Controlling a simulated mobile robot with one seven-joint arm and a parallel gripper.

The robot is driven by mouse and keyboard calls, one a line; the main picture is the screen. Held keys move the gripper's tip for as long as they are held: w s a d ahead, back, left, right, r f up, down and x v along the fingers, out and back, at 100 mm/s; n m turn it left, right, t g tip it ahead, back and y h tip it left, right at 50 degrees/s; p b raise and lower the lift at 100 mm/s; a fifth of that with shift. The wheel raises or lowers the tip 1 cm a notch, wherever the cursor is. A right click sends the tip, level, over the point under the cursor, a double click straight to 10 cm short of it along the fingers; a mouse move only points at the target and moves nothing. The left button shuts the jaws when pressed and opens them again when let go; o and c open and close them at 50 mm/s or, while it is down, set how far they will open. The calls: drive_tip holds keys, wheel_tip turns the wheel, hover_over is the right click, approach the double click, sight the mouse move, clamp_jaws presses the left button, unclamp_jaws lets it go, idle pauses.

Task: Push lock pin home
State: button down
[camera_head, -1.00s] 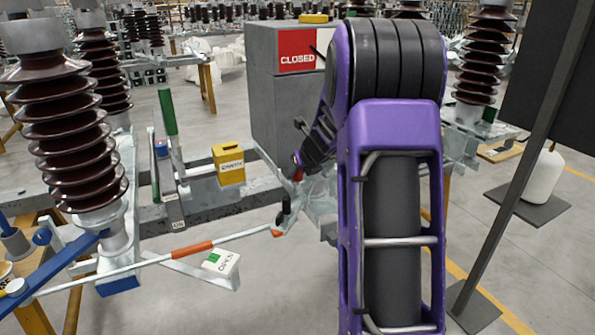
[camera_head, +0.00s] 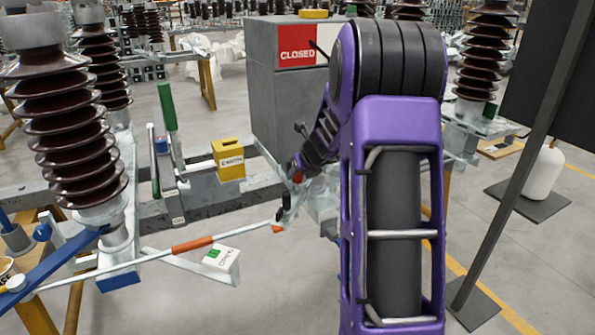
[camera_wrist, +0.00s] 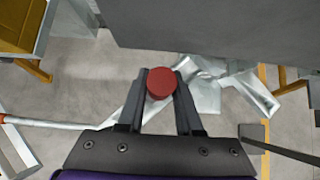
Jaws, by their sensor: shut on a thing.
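A round red knob (camera_wrist: 160,83), which I take to be the lock pin's head, sits between the two dark fingers of my gripper (camera_wrist: 160,92) in the wrist view. The fingers are shut on it. In the head view my gripper (camera_head: 289,190) reaches down to the grey metal bracket in front of the grey cabinet. Only a bit of red (camera_head: 297,177) shows there beside the dark fingers. The pin's shaft and its hole are hidden, so I cannot tell how deep it sits.
The grey cabinet (camera_head: 262,95) with a red CLOSED sign stands behind the gripper. A white rod with an orange band (camera_head: 192,244) ends near the fingers. A yellow EARTH box (camera_head: 228,160) and a white OPEN block (camera_head: 222,262) are to the left, beside brown insulators (camera_head: 75,130).

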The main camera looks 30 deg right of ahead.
sight(300, 179)
drive_tip(key=shift+f, duration=1.45)
drive_tip(key=shift+f, duration=0.1)
drive_tip(key=c, duration=0.5)
unclamp_jaws()
drive_tip(key=p+v, duration=0.4)
drive_tip(key=v, duration=1.3)
drive_tip(key=shift+s+p, duration=0.15)
drive_tip(key=shift+p, duration=0.15)
